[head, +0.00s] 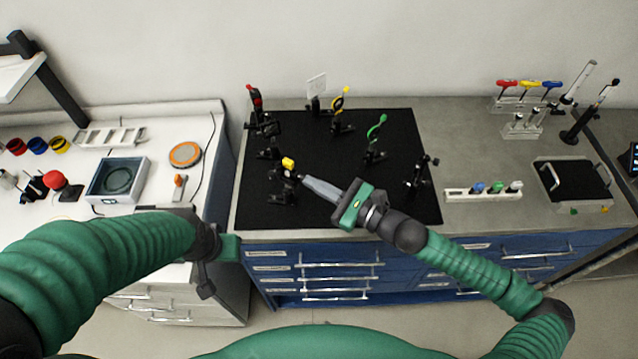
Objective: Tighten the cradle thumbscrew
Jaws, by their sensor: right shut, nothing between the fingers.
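Several small black optical mounts stand on the black breadboard (330,205) in the head view. One near its front left has a yellow knob (288,162) on top; I cannot tell for sure whether this is the cradle thumbscrew. My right gripper (305,181) is shut and empty, its fingertips pointing left, right beside this mount (284,188). I cannot tell whether they touch it. My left gripper (222,248) is low at the left, in front of the gap between the benches. Its fingers are not clear, so I cannot tell whether it is open.
Other mounts with red (256,102), yellow (340,102) and green (377,127) parts stand farther back on the breadboard. A white rack (455,193) and a black tray (574,183) lie to the right. A grey box (118,180) sits on the left bench.

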